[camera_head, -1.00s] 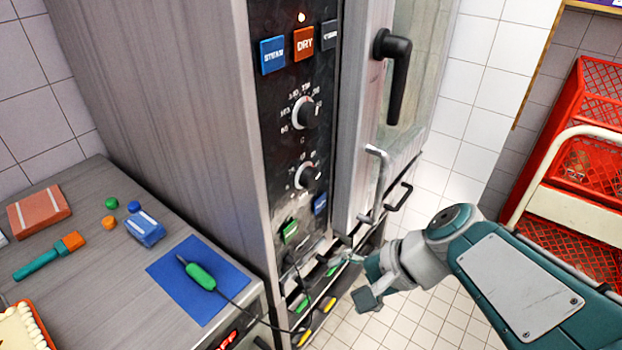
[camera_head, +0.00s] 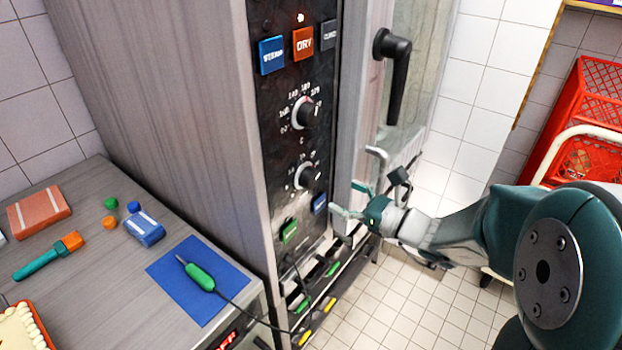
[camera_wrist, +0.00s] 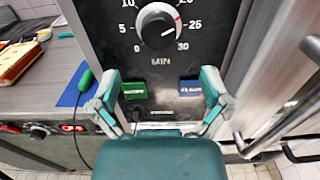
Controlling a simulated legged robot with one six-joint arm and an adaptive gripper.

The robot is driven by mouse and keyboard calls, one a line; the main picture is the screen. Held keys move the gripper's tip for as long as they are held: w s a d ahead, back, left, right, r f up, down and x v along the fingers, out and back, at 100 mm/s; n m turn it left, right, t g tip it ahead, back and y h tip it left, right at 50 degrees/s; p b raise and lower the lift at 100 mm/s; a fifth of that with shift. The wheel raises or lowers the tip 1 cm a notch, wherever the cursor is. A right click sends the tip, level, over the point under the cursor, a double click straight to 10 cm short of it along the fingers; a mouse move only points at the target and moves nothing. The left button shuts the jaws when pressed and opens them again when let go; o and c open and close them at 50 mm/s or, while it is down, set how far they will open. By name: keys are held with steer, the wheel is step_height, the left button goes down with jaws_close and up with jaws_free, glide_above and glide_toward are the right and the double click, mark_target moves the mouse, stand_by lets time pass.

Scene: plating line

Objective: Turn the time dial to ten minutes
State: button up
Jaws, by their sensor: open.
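The time dial (camera_head: 306,176) is the lower black knob on the oven's dark control panel. In the wrist view the dial (camera_wrist: 157,29) sits at the top centre, above the word MIN, with numbers from 0 to 30 around it. Its white pointer line faces right, close to 25. A small red mark shows on the upper right of the scale. My gripper (camera_head: 346,198) is in front of the panel, lower right of the dial and apart from it. In the wrist view my gripper (camera_wrist: 160,76) is open and empty, its fingers spread below the dial.
Above are a temperature dial (camera_head: 304,113) and the STEAM (camera_head: 271,55) and DRY (camera_head: 302,43) buttons. A green button (camera_wrist: 134,91) and a blue button (camera_wrist: 190,88) lie below the time dial. The oven door handle (camera_head: 393,75) and a bent metal handle (camera_wrist: 243,146) stand to the right.

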mark_target(315, 181)
steer(key=x, duration=0.8)
steer(key=shift+a, duration=0.1)
steer(key=c, duration=1.1)
steer(key=shift+r, duration=0.1)
steer(key=shift+c, duration=0.2)
